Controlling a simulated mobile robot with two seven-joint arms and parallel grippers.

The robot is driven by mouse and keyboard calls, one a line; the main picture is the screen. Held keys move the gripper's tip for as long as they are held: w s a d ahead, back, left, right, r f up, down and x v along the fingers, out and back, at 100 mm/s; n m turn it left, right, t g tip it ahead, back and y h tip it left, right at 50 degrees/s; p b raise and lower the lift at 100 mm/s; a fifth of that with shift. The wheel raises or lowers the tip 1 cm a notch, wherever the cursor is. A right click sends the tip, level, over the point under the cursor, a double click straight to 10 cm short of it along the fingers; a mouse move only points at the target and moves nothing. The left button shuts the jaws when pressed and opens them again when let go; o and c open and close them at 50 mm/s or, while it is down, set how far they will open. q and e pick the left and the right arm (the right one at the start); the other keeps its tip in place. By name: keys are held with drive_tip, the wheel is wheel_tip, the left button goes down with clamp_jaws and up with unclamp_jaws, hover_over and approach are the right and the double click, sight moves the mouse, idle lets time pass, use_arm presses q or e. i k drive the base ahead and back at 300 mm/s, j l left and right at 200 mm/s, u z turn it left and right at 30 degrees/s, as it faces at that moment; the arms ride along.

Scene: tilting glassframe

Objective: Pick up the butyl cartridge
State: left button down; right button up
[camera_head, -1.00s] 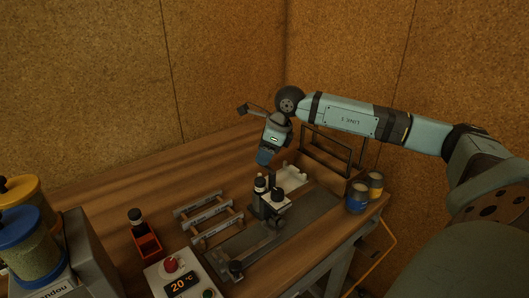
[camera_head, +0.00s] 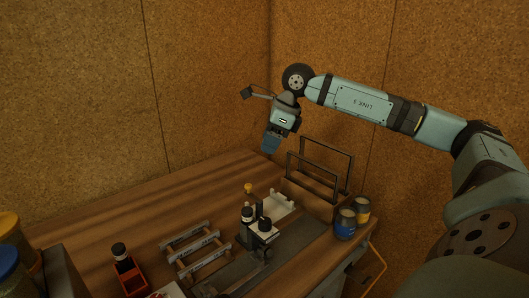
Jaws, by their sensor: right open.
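A dark-capped cylinder (camera_head: 119,250) stands upright in a small red holder (camera_head: 132,277) at the table's lower left; it may be the butyl cartridge, but I cannot read a label. My right gripper (camera_head: 271,145) points downward over the back of the table, well above it and far to the right of the red holder. Its jaws are open and hold nothing visible. My left gripper is out of view.
A black-topped fixture (camera_head: 264,228) stands mid-table beside a metal frame rack (camera_head: 195,248). Cork walls close off the back.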

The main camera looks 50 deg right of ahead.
sight(247, 212)
drive_tip(key=k, duration=1)
